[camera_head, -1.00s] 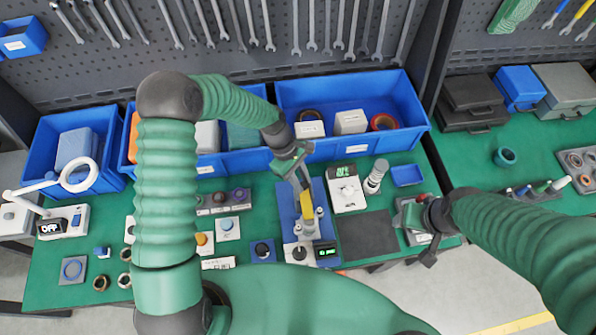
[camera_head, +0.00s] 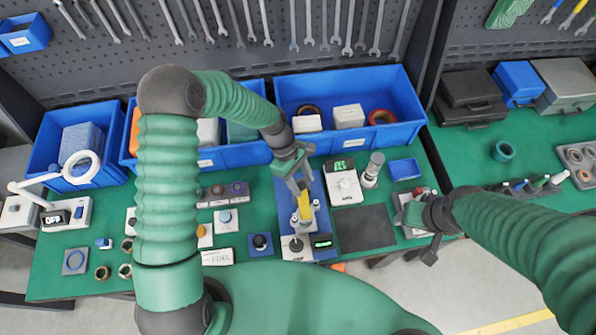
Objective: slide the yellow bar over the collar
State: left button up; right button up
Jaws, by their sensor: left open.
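The yellow bar (camera_head: 304,209) stands on the blue and grey test fixture (camera_head: 313,187) near the middle of the green table. My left gripper (camera_head: 299,187) is open just above and behind the bar, with its fingers pointing down at it. I cannot tell whether the fingers touch the bar. The collar cannot be made out clearly; light posts stand beside the bar. My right gripper (camera_head: 417,212) is at the right, over a small grey device (camera_head: 408,200); its fingers are too small and dark to read.
Blue bins (camera_head: 358,118) line the back of the table. A white meter (camera_head: 344,187) and a grey-white cylinder (camera_head: 373,170) stand right of the fixture. A dark mat (camera_head: 364,229) lies in front of them. Several small parts crowd the left side.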

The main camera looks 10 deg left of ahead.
pick_arm(q)
jog(key=b+v, duration=0.2)
jog(key=v, duration=1.4)
jog(key=shift+b, duration=0.3)
jog(key=shift+s+a+r, duration=0.1)
jog(key=shift+a+r, duration=0.05)
jog(key=shift+a, duration=0.15)
jog(key=s+a+f+m+t+y+b, duration=0.2)
jog(key=s+f+m+b, duration=0.1)
jog(key=s+m, duration=0.3)
jog(key=s+a+f+m+t+y+b, duration=0.2)
jog(key=s+a+f+m+b, duration=0.1)
jog(key=s+f+m, duration=0.3)
jog(key=shift+s+m, duration=0.65)
jog(key=shift+m, duration=0.15)
jog(key=shift+s+d, duration=0.1)
jog(key=shift+d, duration=0.1)
